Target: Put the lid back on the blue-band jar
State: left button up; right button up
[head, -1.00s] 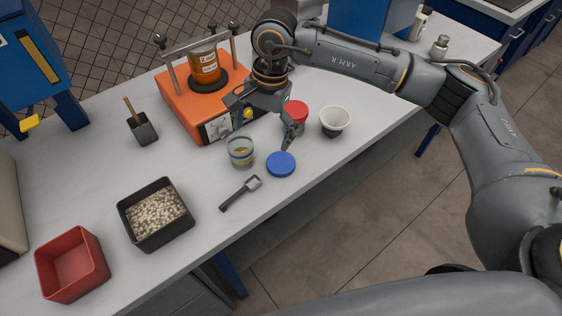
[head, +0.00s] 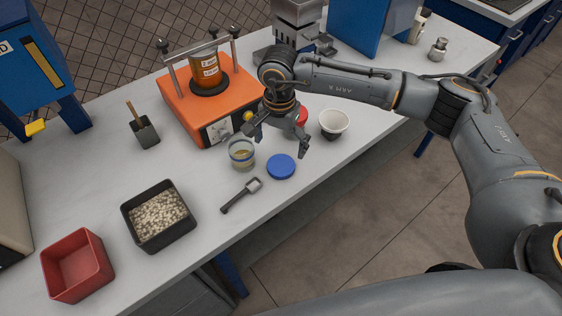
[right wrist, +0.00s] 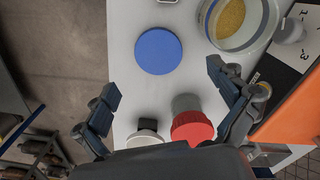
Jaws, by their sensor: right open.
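The blue lid (head: 281,166) lies flat on the white bench; it also shows in the right wrist view (right wrist: 158,51). The open glass jar (head: 241,154), with a pale yellowish content, stands left of the lid, apart from it. It is partly cut off at the top of the right wrist view (right wrist: 238,22). My right gripper (head: 276,141) is open and empty above the bench, just behind the lid. In the right wrist view its spread fingers (right wrist: 162,78) lie either side of a gap, with the lid ahead of it. My left gripper is out of view.
A red-topped container (right wrist: 192,127) and a white cup (head: 334,123) stand close behind my right gripper. A scoop (head: 241,195) lies in front of the jar. An orange shaker (head: 190,112) stands behind. A black tray of pellets (head: 158,240) and a red bin (head: 77,290) are at left.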

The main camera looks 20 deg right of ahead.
aim_at(281, 165)
jog(key=shift+f, duration=0.8)
jog(key=shift+s+f+p, duration=0.1)
jog(key=shift+f+p, duration=0.25)
jog(key=shift+p, duration=0.2)
notch_tip(281, 165, down, 4)
jog(key=shift+d+r+p, duration=0.15)
jog(key=shift+r+p, duration=0.05)
jog(key=shift+p, duration=0.6)
jog(key=shift+f, duration=0.45)
jog(key=c, duration=0.9)
